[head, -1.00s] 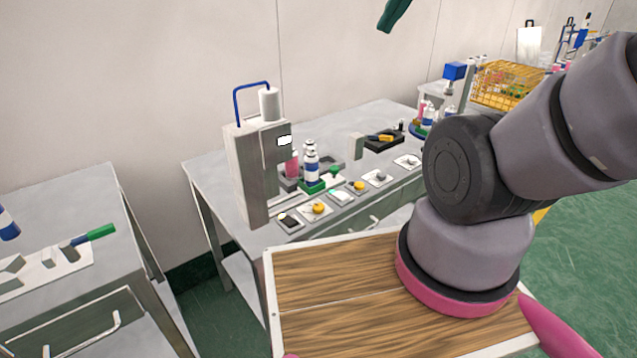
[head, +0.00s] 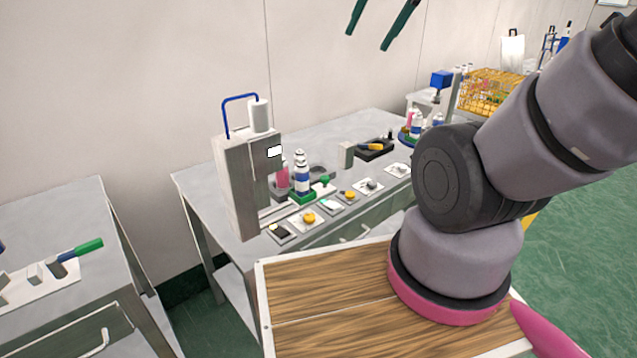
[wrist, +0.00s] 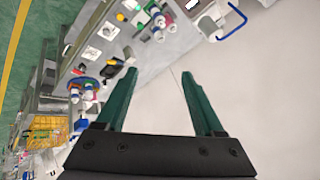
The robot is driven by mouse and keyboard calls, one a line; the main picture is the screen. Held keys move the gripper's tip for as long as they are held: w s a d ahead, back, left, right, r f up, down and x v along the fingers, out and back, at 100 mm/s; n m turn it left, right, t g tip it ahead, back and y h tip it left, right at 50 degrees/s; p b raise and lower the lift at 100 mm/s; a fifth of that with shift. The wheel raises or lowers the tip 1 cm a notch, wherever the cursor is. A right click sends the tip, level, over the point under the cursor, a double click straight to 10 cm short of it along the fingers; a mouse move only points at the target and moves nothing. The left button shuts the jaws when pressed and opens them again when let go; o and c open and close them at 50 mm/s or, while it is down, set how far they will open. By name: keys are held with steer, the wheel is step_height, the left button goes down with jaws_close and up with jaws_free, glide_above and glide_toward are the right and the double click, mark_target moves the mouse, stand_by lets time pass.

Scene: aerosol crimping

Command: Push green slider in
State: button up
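The green slider (head: 303,198) sits low at the open right side of the grey press (head: 240,185) on the metal table. A white-and-blue can (head: 301,175) stands upright on or right at it. A green knob (head: 325,180) shows just right of the can. In the wrist view the green slider (wrist: 145,18) is small and near the top edge, partly hidden among other parts. My gripper (head: 366,41) hangs high in front of the wall, above and right of the press, clear of everything. In the wrist view its two green fingers (wrist: 158,74) are wide apart with nothing between them.
A pink bottle (head: 282,180) stands beside the press. Several small trays with buttons line the table's front edge. A grey block (head: 346,155), a black tray (head: 375,149) and a yellow basket (head: 490,92) are farther right. The press has a blue handle (head: 226,115) on top.

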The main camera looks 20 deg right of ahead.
steer(key=w+f+m+g, duration=0.2)
steer(key=w+f, duration=0.2)
steer(key=w, duration=0.5)
steer(key=m+g+h, duration=0.2)
steer(key=m+g, duration=0.3)
steer(key=m, duration=0.1)
glide_above(325, 177)
step_height(325, 177, down, 30)
step_height(325, 177, down, 11)
steer(key=shift+d+f, duration=0.1)
jaws_close()
